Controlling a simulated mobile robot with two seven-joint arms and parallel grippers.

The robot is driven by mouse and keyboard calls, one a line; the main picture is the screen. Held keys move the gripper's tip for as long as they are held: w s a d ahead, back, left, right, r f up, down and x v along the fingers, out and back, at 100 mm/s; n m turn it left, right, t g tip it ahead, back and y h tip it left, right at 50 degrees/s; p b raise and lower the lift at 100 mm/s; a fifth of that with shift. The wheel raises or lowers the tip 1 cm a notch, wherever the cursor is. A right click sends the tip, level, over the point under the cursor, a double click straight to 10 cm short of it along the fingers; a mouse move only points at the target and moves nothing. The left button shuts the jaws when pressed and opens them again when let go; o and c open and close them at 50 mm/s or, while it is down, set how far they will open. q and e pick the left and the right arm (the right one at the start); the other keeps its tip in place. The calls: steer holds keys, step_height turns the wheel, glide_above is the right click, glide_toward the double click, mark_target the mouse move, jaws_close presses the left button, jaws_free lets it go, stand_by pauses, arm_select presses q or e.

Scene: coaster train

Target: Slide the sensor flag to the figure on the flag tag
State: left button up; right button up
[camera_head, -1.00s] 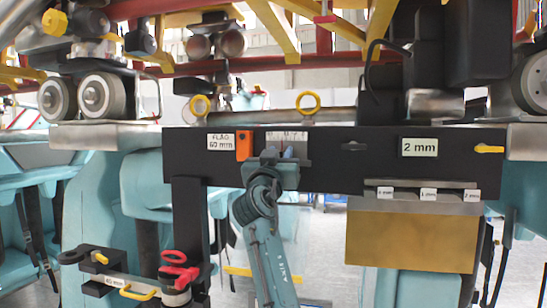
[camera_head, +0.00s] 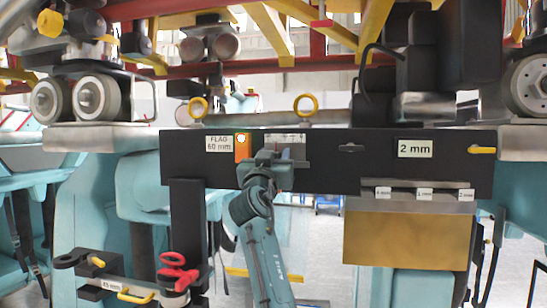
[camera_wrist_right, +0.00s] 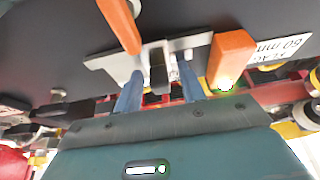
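The flag tag (camera_head: 219,143) reads "FLAG 60 mm" on the black beam. Right of it is an orange block (camera_head: 241,148) with a glowing lamp, then a pale scale plate (camera_head: 285,138) whose figures I cannot read. My right gripper (camera_head: 268,155) is at the plate's lower left and covers part of it. In the right wrist view, my right gripper's blue fingers (camera_wrist_right: 160,80) stand apart on both sides of a dark grey tab (camera_wrist_right: 158,76), seemingly the sensor flag, with gaps showing. The orange block (camera_wrist_right: 231,58) shows a green glow there. My left gripper is not in view.
A "2 mm" tag (camera_head: 415,148) and a brass-coloured plate (camera_head: 405,238) are on the right. A black bracket with a red knob (camera_head: 176,270) is at lower left. An orange bar (camera_wrist_right: 120,20) crosses the plate's edge in the wrist view.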

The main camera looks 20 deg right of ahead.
steer(key=shift+s+a+f, duration=0.15)
steer(key=shift+s+f, duration=0.05)
steer(key=shift+f, duration=0.05)
arm_select(q)
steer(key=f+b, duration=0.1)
steer(key=b, duration=0.1)
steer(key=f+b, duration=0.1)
steer(key=b, duration=0.1)
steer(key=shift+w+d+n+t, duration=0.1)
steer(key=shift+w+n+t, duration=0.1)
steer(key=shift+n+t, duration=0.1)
arm_select(e)
steer(key=v, duration=1.2)
steer(key=shift+s+a, duration=0.2)
steer(key=shift+s, duration=0.05)
